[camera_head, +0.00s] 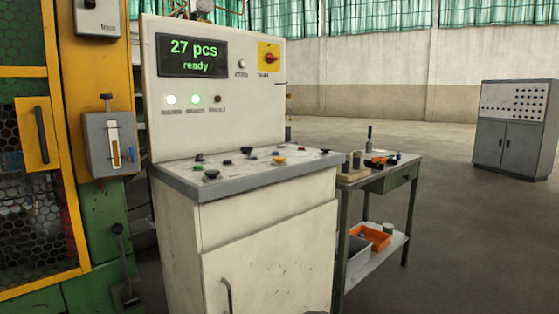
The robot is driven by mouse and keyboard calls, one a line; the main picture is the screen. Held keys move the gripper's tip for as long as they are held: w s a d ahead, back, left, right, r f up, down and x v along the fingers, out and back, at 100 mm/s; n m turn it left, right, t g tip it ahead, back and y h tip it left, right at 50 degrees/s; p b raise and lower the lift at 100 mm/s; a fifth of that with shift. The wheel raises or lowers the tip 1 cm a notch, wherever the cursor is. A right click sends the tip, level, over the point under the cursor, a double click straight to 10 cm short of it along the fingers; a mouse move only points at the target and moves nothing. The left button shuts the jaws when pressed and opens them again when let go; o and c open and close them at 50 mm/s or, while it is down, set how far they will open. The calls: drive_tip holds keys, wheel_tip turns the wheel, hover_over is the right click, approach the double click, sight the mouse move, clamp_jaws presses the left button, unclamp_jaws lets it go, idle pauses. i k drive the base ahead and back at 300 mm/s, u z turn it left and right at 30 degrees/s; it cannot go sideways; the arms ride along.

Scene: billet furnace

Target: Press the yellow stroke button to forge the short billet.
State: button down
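A yellow button (278,160) sits on the sloped top of the pale control console (243,215), right of the middle. Several other small controls surround it, among them a green button (211,174) and a black knob (246,149). The upright panel (213,127) behind has a display (192,56) reading "27 pcs ready". Below the display, a white lamp and a green lamp are lit, and a third lamp looks dark. No billet can be made out. My gripper is not in view, and nothing covers the yellow button.
A green and yellow machine with mesh guards (36,190) stands close on the left. A workbench (380,180) with tools and an orange bin (371,237) adjoins the console's right side. A grey cabinet (515,130) stands far right. The floor between them is open.

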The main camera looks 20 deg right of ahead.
sight(278, 160)
drive_tip(key=z, duration=0.5)
drive_tip(key=i, duration=0.85)
drive_tip(key=z, duration=0.65)
